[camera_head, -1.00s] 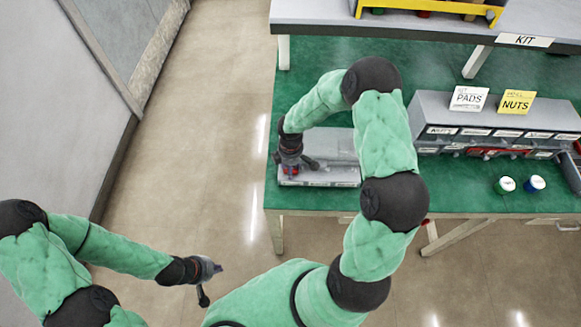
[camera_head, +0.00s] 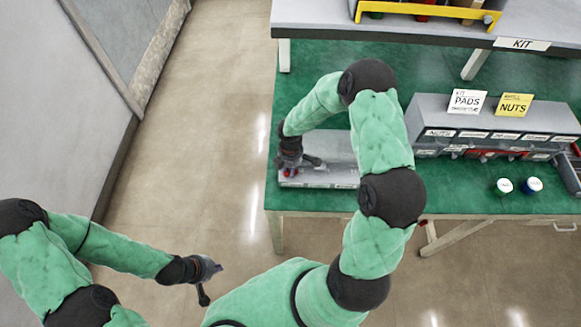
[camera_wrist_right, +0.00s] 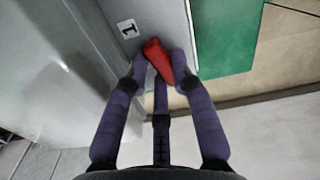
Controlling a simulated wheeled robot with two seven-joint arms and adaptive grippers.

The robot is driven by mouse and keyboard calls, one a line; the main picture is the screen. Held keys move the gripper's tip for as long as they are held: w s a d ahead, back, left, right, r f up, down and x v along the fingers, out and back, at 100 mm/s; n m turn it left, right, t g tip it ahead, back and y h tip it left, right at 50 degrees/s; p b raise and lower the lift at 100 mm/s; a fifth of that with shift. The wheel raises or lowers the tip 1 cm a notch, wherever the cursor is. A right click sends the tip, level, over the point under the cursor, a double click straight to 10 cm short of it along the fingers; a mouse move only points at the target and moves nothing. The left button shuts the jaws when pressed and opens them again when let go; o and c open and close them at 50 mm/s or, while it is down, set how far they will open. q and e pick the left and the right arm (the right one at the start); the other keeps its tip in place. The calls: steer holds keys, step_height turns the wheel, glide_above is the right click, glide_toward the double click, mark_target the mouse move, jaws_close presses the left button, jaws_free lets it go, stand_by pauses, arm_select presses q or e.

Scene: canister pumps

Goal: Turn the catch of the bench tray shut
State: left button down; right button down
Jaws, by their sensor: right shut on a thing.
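The bench tray (camera_head: 340,176) is a grey, low box at the left end of the green bench, with pale labels along its front. Its red catch (camera_wrist_right: 158,60) shows in the right wrist view beside a "1" label; only a bit of red shows in the head view. My right gripper (camera_wrist_right: 160,72) has its fingers shut around the catch. In the head view the right gripper (camera_head: 291,168) is at the tray's left front, and my arm hides part of the tray. My left gripper (camera_head: 212,280) is empty, with fingers apart, over the floor left of the bench.
A grey bin rack (camera_head: 470,120) with "PADS" and "NUTS" cards stands on the bench to the right. A white-and-green pot (camera_head: 504,186) and a white-and-blue pot (camera_head: 534,184) stand near the front edge. A raised "KIT" shelf (camera_head: 420,30) spans the back.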

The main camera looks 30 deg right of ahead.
steer(key=c, duration=1)
jaws_free()
steer(key=shift+r, duration=0.1)
steer(key=shift+c, duration=0.2)
steer(key=shift+w, duration=0.1)
